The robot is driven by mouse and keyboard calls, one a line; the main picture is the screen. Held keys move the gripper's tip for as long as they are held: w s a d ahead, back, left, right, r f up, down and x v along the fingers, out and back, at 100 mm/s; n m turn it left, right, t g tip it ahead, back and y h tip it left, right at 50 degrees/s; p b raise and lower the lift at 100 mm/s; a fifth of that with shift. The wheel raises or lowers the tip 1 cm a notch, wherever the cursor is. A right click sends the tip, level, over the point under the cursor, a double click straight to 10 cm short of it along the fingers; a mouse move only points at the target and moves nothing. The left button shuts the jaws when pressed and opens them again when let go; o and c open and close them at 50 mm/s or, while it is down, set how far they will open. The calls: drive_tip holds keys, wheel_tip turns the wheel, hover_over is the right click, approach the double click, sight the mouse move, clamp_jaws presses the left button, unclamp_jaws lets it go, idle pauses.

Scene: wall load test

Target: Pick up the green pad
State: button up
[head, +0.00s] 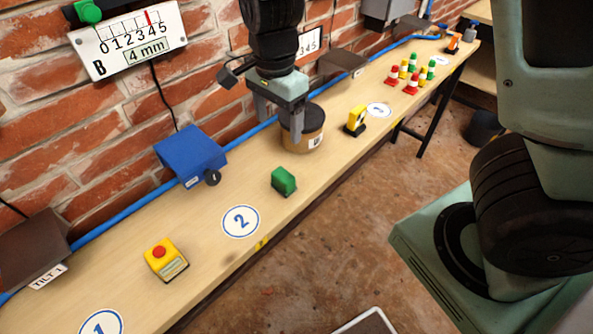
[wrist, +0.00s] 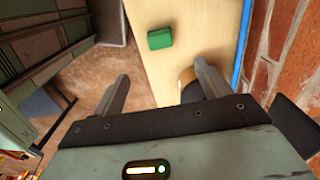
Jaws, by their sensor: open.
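The green pad (head: 284,181) is a small green block lying on the wooden bench (head: 215,270), near its front edge, up and right of the round "2" marker. It also shows in the wrist view (wrist: 160,39), ahead of the fingers and between their lines. My gripper (head: 282,128) is open and empty. In the head view it is in front of or above the brown tub, up and right of the pad and apart from it. In the wrist view both fingers of my gripper (wrist: 160,85) show spread wide.
A blue box (head: 190,154) is at the wall, and a yellow block with a red button (head: 166,260) is nearer. A yellow-black object (head: 356,120) and several small cones stand farther along. Bench around the pad is clear.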

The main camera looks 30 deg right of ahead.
sight(283, 174)
drive_tip(key=f, duration=1.7)
drive_tip(key=shift+d+f+b, duration=0.15)
drive_tip(key=shift+d+b, duration=0.05)
drive_tip(key=shift+b, duration=0.15)
drive_tip(key=c, duration=1.2)
